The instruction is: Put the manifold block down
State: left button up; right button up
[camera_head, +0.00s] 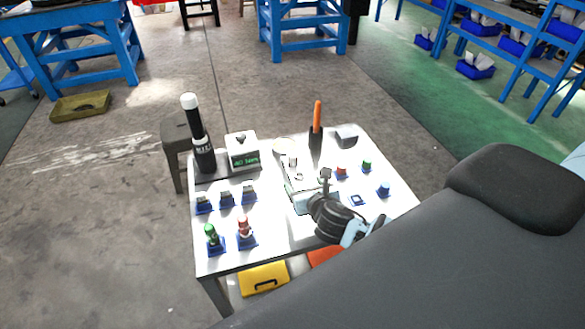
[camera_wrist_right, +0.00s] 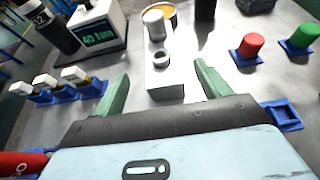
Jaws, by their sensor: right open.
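The manifold block (camera_wrist_right: 164,78) is a grey metal block standing on the white table. It has a round port in its top and a white-capped fitting (camera_wrist_right: 155,22) at its far end. In the head view the block (camera_head: 298,177) is small and partly hidden by my gripper. My right gripper (camera_head: 306,186) is open, and its two green fingers (camera_wrist_right: 163,84) stand on either side of the block's near end in the wrist view, with gaps visible. My left gripper is not in view.
A torque display (camera_head: 243,152) and a black white-capped bottle (camera_head: 200,140) stand back left. Several capped fittings in blue holders (camera_head: 227,198) line the left. An orange-handled tool (camera_head: 317,120) stands behind. Red (camera_wrist_right: 250,46) and green (camera_wrist_right: 303,37) pieces and an empty blue holder (camera_wrist_right: 284,115) are right.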

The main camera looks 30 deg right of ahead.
aim_at(301, 179)
jog(key=shift+s, duration=0.2)
jog(key=shift+w, duration=0.25)
jog(key=shift+x, duration=0.9)
jog(key=shift+f, duration=0.1)
jog(key=shift+w+d, duration=0.1)
jog(key=shift+w, duration=0.15)
jog(key=shift+x, duration=2.35)
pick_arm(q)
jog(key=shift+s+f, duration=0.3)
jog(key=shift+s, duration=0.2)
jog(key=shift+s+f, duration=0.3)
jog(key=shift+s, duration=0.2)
pick_arm(e)
jog(key=shift+d, duration=0.1)
